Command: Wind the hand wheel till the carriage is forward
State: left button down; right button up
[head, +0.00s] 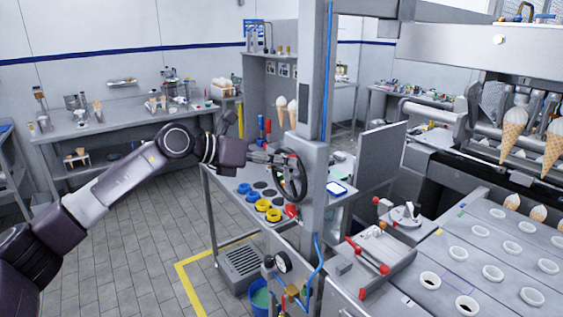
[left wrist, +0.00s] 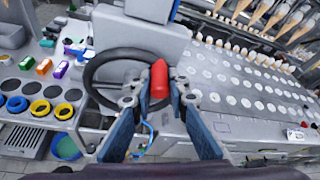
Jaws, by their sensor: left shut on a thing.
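The black hand wheel (head: 303,176) is mounted on the grey upright post at mid-picture in the head view. In the left wrist view its dark rim (left wrist: 90,72) curves around to the left of a red handle (left wrist: 160,78). My left gripper (head: 272,158) reaches the wheel from the left. In the left wrist view my left gripper (left wrist: 160,98) has its fingertips on both sides of the red handle, shut on it. In the head view the held handle is hidden by the fingers. I cannot tell which part is the carriage. My right gripper is not in view.
The grey post (head: 312,110) stands beside the wheel. Yellow rings (head: 262,205) and dark discs lie on the table below my left gripper. The cone machine's plate (head: 470,262) with several holes is at the right, with ice-cream cones (head: 514,130) hanging above. Tiled floor is clear at left.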

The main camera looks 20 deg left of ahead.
pick_arm(q)
jog(key=c, duration=2)
grip_release()
jog(key=shift+s+d+f, duration=0.15)
jog(key=shift+d+f, duration=0.1)
jog(key=shift+f, duration=0.05)
jog(key=shift+o, duration=0.8)
jog(key=shift+r, duration=0.2)
jog(key=shift+a, duration=0.15)
jog(key=shift+a+r, duration=0.1)
jog(key=shift+a, duration=0.1)
jog(key=v, duration=1.1)
jog(key=shift+s, duration=0.25)
